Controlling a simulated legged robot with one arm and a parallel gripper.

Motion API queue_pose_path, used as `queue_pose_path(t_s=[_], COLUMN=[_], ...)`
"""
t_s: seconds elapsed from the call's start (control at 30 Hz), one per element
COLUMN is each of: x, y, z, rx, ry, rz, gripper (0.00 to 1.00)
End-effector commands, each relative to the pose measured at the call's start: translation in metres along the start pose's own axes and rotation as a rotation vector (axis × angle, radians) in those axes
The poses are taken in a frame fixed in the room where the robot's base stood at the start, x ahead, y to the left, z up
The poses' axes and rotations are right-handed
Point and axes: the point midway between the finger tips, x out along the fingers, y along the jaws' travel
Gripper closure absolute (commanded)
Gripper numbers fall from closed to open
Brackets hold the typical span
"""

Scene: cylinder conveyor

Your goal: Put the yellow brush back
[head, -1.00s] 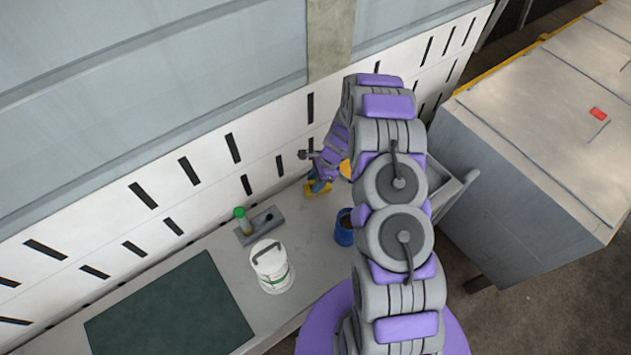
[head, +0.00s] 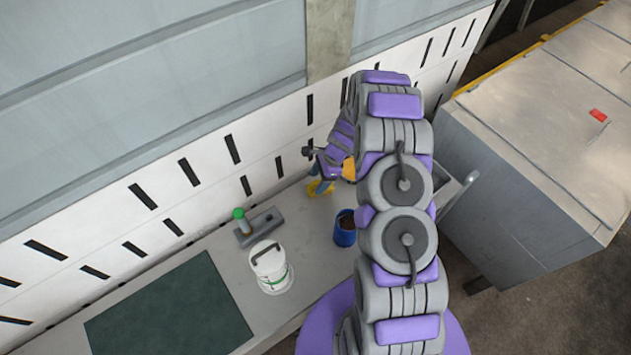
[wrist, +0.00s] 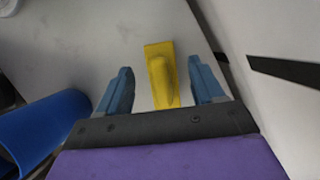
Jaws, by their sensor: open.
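The yellow brush (wrist: 160,72) lies on the pale grey worktop near the white slotted wall, its handle between the two blue fingers of my gripper (wrist: 160,64). In the wrist view the fingers stand apart on either side of it, with a gap on each side. In the head view the brush (head: 320,188) shows just below my gripper (head: 315,178), partly covered by the fingers. The brush's near end is hidden by the gripper body in the wrist view.
A blue cup (head: 344,236) stands to the right of the brush; it also shows at the wrist view's left (wrist: 40,130). A grey holder (head: 262,226) with a green-topped bottle (head: 241,220), a white bucket (head: 272,272) and a dark green mat (head: 170,310) are to the left.

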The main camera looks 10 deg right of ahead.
Motion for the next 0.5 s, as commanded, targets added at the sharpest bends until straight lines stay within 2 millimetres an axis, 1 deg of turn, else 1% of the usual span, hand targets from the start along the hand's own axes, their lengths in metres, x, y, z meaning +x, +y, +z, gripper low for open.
queue_pose_path(t_s=[0.03, 0.2, 0.3, 0.5], x=[-0.012, -0.049, -0.067, -0.093], y=[-0.001, -0.002, -0.001, -0.001], z=[-0.001, 0.001, 0.001, 0.002], rx=[0.0, -0.001, -0.001, 0.0], ry=[0.001, 0.005, 0.004, 0.006], rz=[-0.003, -0.008, -0.004, -0.004], gripper=[0.33, 0.33, 0.33, 0.33])
